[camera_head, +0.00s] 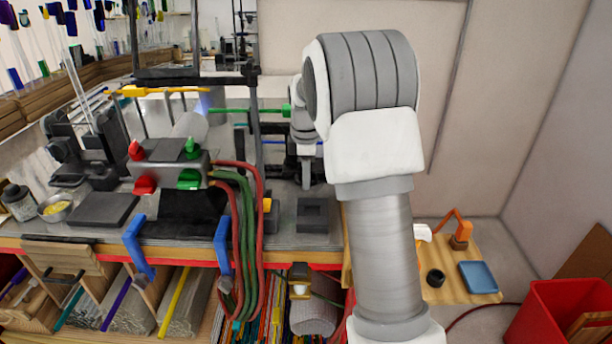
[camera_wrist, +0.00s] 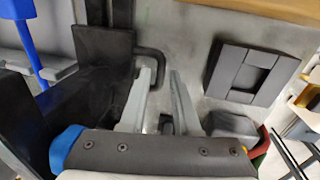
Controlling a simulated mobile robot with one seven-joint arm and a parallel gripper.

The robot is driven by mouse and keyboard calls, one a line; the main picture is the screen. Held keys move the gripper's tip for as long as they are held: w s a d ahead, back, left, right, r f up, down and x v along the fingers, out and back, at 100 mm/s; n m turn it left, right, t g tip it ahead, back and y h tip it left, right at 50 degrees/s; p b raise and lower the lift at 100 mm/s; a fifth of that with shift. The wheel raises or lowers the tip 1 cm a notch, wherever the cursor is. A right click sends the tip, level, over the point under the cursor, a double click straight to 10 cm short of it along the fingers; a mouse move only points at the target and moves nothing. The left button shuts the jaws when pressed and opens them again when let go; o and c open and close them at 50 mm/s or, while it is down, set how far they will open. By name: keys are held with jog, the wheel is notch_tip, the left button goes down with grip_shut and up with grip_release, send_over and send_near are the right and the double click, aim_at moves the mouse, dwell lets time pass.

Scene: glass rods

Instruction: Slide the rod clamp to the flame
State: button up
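A green rod (camera_head: 235,111) lies level across a black upright stand (camera_head: 254,130), with a green end piece (camera_head: 286,111) beside my arm. I cannot tell which part is the rod clamp. A pale bluish glow, possibly the flame (camera_head: 212,99), shows near the grey torch barrel (camera_head: 190,125). My gripper (camera_head: 306,180) points down over the bench, right of the stand. In the wrist view my gripper (camera_wrist: 161,72) has its two grey fingers apart, with nothing seen between them. A black loop handle (camera_wrist: 157,62) on a dark plate (camera_wrist: 100,55) is near the fingertips; contact is unclear.
A grey square block (camera_head: 312,215) sits on the bench near its front edge. Red and green hoses (camera_head: 245,240) hang over the front beside blue clamps (camera_head: 222,240). A control box (camera_head: 168,160) with coloured knobs stands left. A wooden side table (camera_head: 455,275) is at right.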

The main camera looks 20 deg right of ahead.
grip_shut()
dwell(1.1)
